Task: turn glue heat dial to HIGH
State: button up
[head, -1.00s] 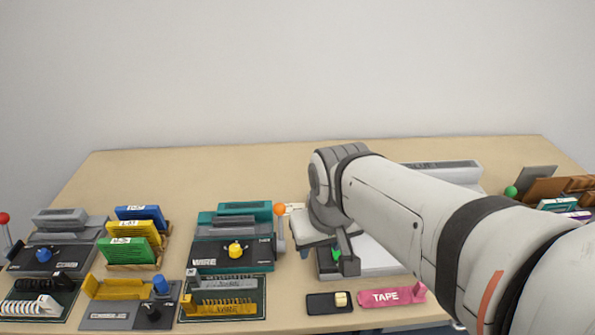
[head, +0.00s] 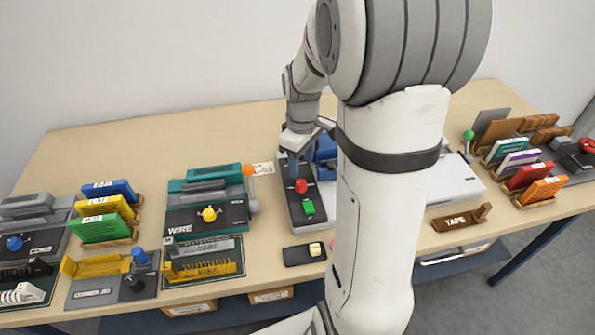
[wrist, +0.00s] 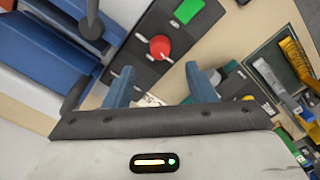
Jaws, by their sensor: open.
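A red knob (head: 301,186) sits on a dark grey panel (head: 293,211), with a green block-shaped switch (head: 309,208) nearer the front edge. I cannot read a label, so I cannot tell for sure that this is the glue heat dial, nor its setting. My gripper (head: 299,160) is above and just behind the red knob. In the wrist view my gripper (wrist: 158,78) has its two blue fingers apart and empty. The red knob (wrist: 160,48) shows beyond the gap between the fingertips, apart from them. White marks show on the panel around the knob.
A blue machine (head: 325,150) stands right beside the panel, partly hidden by my arm. The teal WIRE machine (head: 200,215), with its orange-balled lever (head: 249,170), stands to the left. A small black box (head: 305,253) lies in front. The table's back strip is clear.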

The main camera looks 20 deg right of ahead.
aim_at(301, 182)
notch_tip(301, 182, down, 8)
jog(key=shift+r, duration=0.25)
jog(key=c, duration=0.9)
jog(key=shift+d, duration=0.25)
jog(key=shift+c, duration=0.3)
jog(key=shift+a, duration=0.25)
